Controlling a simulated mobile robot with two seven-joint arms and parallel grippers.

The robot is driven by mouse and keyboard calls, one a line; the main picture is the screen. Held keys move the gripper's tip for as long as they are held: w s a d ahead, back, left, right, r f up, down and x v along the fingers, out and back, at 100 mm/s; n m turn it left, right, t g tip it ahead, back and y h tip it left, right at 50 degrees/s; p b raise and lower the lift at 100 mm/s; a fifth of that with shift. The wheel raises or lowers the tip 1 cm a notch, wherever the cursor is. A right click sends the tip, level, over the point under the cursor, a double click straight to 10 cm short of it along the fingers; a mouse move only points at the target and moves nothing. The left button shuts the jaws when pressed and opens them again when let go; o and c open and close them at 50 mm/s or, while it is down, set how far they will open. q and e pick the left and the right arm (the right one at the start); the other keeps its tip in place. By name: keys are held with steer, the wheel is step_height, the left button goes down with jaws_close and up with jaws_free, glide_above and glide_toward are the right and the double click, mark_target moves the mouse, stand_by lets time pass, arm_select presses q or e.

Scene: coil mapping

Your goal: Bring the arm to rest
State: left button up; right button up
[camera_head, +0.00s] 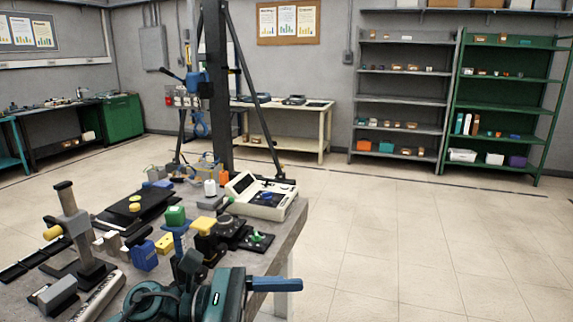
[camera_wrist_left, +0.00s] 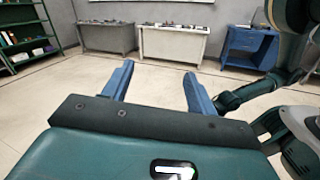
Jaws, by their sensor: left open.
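My left gripper (camera_head: 290,285) is at the bottom of the head view, beyond the front right corner of the workbench, with a blue finger pointing right. In the left wrist view my left gripper (camera_wrist_left: 158,72) shows two blue fingers wide apart with nothing between them. They point across open floor. Parts of my own teal arm show at the right edge of the left wrist view. My right gripper does not show in either view.
The grey workbench (camera_head: 285,240) holds a white console (camera_head: 262,196), a blue block (camera_head: 143,254), a yellow block (camera_head: 164,244) and other instruments. A black column (camera_head: 216,80) stands behind it. Shelves (camera_head: 505,105) line the back wall. The tiled floor (camera_head: 400,240) at right is clear.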

arm_select(q)
steer(key=w+a+f+m+t+y, duration=0.1)
steer(key=a+f+m+t+y, duration=0.4)
steer(key=m, duration=0.6)
steer(key=f+m+t+y, duration=0.1)
steer(key=f+m+t, duration=0.2)
steer(key=m+t, duration=0.6)
steer(key=w+a+f+m+t+y, duration=0.1)
steer(key=a+f+m+t+y, duration=0.25)
steer(key=m, duration=1.05)
steer(key=s+a+f+n+g+y+p, duration=0.1)
steer(key=s+a+f+n+g+y, duration=0.1)
steer(key=s+f+n, duration=0.4)
steer(key=s+a+f+n+g+y+p, duration=0.2)
steer(key=s+f+n, duration=0.4)
steer(key=f+n, duration=0.3)
steer(key=shift+s+a+f+n+g+y, duration=0.3)
steer(key=shift+a+f+g+y, duration=0.45)
steer(key=shift+g, duration=0.5)
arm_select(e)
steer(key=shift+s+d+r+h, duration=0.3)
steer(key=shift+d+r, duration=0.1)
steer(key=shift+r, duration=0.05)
arm_select(q)
steer(key=shift+d+f, duration=0.1)
